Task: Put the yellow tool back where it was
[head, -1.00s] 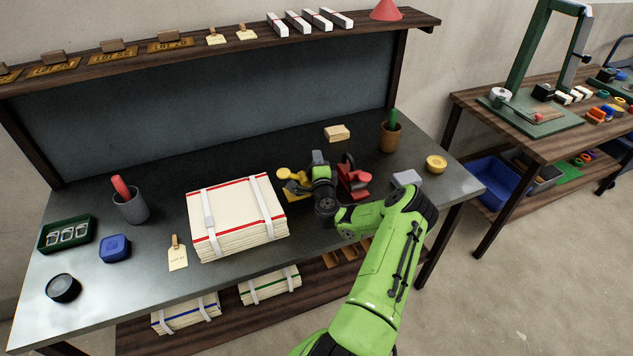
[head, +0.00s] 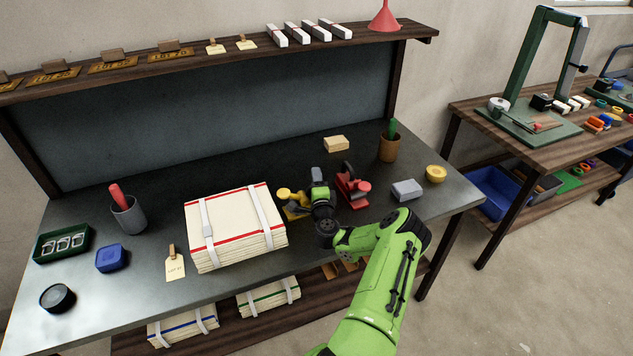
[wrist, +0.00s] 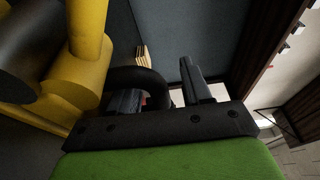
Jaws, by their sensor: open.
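The yellow tool (head: 291,203) stands on the dark metal bench, just right of the cream cloth stack. My gripper (head: 318,176) is right beside it, between it and a red tool (head: 352,188). In the wrist view the yellow tool (wrist: 88,60) fills the left side, very close, with a dark round part in front of it. My gripper (wrist: 160,92) is open there, and the yellow tool lies outside its fingers. A black curved handle with a bit of red shows behind the fingers. My wrist hides part of the yellow tool's base in the head view.
The strapped cloth stack (head: 235,225) stands left of my gripper. A grey block (head: 407,190), a yellow roll (head: 436,173), a potted plant (head: 389,148) and a tan block (head: 336,143) are to the right and behind. The bench's back middle is clear.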

